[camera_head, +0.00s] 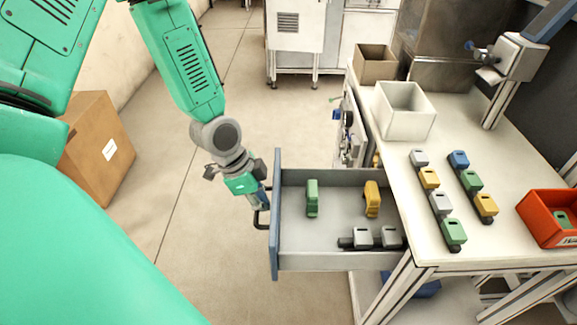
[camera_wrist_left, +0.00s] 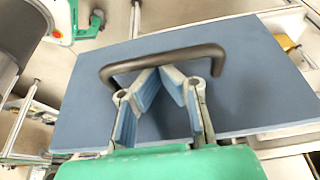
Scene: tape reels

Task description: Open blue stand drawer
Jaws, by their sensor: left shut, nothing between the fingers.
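The blue-fronted drawer (camera_head: 276,235) is pulled well out from under the white table in the head view. Its blue front panel fills much of the left wrist view (camera_wrist_left: 255,95). A dark bar handle (camera_head: 261,219) is on its outer face, and it also shows in the left wrist view (camera_wrist_left: 165,58). My left gripper (camera_head: 262,203) is at this handle. In the left wrist view the fingertips (camera_wrist_left: 172,75) meet just under the bar, inside the handle's loop, with nothing between them. My right gripper is out of view.
Inside the drawer are a green piece (camera_head: 312,198), a yellow piece (camera_head: 371,199) and grey pieces (camera_head: 362,238). The table (camera_head: 400,143) holds several coloured pieces, a white bin (camera_head: 405,112) and an orange bin (camera_head: 545,215). A cardboard box (camera_head: 100,150) stands at left. Floor left of the drawer is clear.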

